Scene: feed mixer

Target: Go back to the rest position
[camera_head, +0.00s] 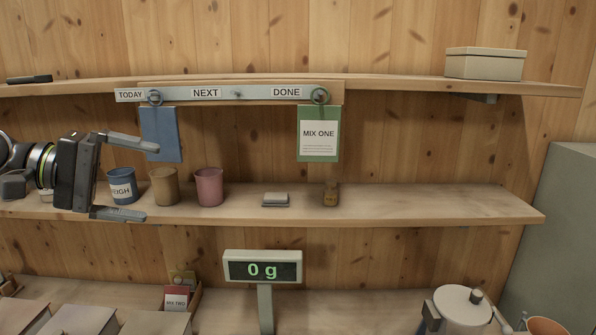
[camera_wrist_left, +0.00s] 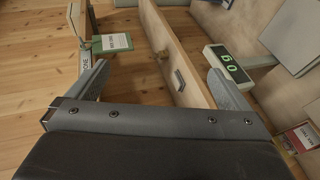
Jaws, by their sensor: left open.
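My left gripper (camera_head: 120,176) comes in from the left in the head view, in front of the middle shelf (camera_head: 420,205). Its two fingers are spread wide, with nothing held between them. The upper fingertip overlaps the blue card (camera_head: 162,135) in the picture; I cannot tell whether they touch. In the left wrist view, both fingers of the gripper (camera_wrist_left: 160,85) stand apart, with the shelf edge (camera_wrist_left: 170,45) seen between them. My right gripper is not in view.
A rail (camera_head: 235,93) holds the blue card and a green MIX ONE card (camera_head: 319,135). A blue cup (camera_head: 122,187), brown cup (camera_head: 165,187) and pink cup (camera_head: 209,188) stand on the middle shelf. A scale display (camera_head: 262,268) reads 0 g below. A white pot (camera_head: 462,306) stands lower right.

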